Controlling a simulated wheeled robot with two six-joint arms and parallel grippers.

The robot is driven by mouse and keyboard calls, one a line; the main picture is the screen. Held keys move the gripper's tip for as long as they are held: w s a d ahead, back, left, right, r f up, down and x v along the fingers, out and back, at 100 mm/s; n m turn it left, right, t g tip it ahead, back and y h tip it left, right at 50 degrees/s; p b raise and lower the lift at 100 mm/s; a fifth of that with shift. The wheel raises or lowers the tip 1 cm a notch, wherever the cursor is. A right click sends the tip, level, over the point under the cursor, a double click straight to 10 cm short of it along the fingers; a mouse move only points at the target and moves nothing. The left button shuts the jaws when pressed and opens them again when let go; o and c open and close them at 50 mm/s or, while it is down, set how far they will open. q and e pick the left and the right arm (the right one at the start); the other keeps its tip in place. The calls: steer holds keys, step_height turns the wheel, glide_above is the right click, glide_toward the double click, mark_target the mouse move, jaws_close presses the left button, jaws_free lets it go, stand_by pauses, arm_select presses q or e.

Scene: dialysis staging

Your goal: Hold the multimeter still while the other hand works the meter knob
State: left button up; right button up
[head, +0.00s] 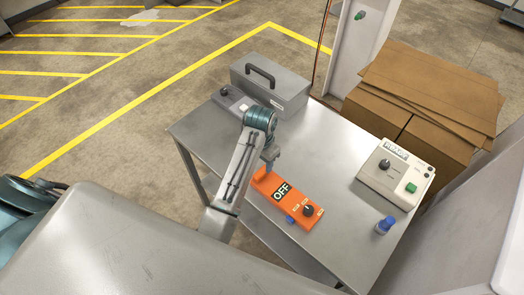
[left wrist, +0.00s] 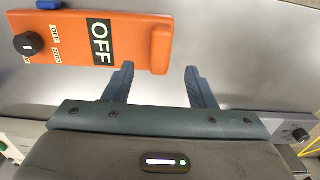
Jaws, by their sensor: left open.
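The orange multimeter (head: 268,184) lies on the grey metal table, with a black OFF display and a dark knob (head: 308,210) towards its right end. In the left wrist view the multimeter (left wrist: 133,40) spans the upper left, with the knob (left wrist: 28,43) at the far left. My left gripper (head: 268,164) is at the multimeter's end away from the knob. In the left wrist view the left gripper (left wrist: 159,68) has its two fingers spread, with the raised orange end between or just beyond their tips; contact cannot be told. My right gripper is not in view.
A beige box (head: 397,175) with a knob and green button stands at the table's right. A blue-capped bottle (head: 384,226) is near the right edge. A grey toolbox (head: 270,85) and a small grey device (head: 229,101) are at the back. Cardboard boxes (head: 430,105) stand beyond.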

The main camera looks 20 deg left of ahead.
mark_target(261, 171)
arm_select(q)
steer(key=f, duration=0.2)
steer(key=f+p, duration=0.1)
steer(key=f, duration=0.2)
steer(key=shift+w+f, duration=0.2)
steer(key=shift+f, duration=0.05)
steer(key=shift+s+f, duration=0.1)
steer(key=shift+f, duration=0.4)
jaws_close()
stand_by(0.4)
